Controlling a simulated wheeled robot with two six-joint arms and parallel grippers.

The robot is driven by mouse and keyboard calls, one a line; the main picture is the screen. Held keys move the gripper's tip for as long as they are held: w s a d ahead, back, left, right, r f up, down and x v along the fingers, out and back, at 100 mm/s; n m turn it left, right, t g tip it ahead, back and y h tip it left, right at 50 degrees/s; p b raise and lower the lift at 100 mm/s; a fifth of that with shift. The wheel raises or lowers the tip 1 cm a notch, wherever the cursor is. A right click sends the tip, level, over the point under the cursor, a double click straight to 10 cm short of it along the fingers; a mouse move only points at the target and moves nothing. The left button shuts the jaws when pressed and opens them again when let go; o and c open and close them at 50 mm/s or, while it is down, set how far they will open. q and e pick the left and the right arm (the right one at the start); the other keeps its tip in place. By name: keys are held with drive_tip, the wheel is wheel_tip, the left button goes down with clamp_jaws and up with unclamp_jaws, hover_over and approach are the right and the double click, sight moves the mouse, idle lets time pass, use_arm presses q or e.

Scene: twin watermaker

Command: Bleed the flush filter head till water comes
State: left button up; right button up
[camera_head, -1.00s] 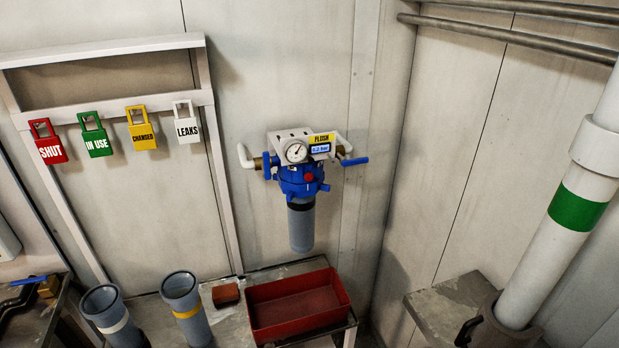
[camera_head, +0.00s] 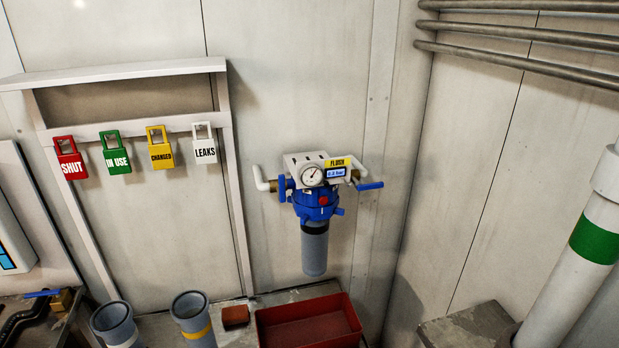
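The flush filter head (camera_head: 315,198) is blue and is fixed to the back wall, with a red button-like part (camera_head: 323,201) on its front. A grey filter bowl (camera_head: 314,250) hangs below it. A round gauge (camera_head: 312,174) and a small blue display (camera_head: 336,173) under a yellow FLUSH label (camera_head: 340,163) sit on the bracket above. A blue handle (camera_head: 370,186) points right on the right pipe, and another blue handle (camera_head: 282,188) stands upright on the left. No water shows. Neither gripper is in view.
A red tray (camera_head: 309,325) sits on the bench below the filter, beside a brown block (camera_head: 235,316) and two grey cylinders (camera_head: 193,318). Tags SHUT, IN USE, CHANGED and LEAKS (camera_head: 204,146) hang on a rack at left. A white pipe (camera_head: 580,265) stands at right.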

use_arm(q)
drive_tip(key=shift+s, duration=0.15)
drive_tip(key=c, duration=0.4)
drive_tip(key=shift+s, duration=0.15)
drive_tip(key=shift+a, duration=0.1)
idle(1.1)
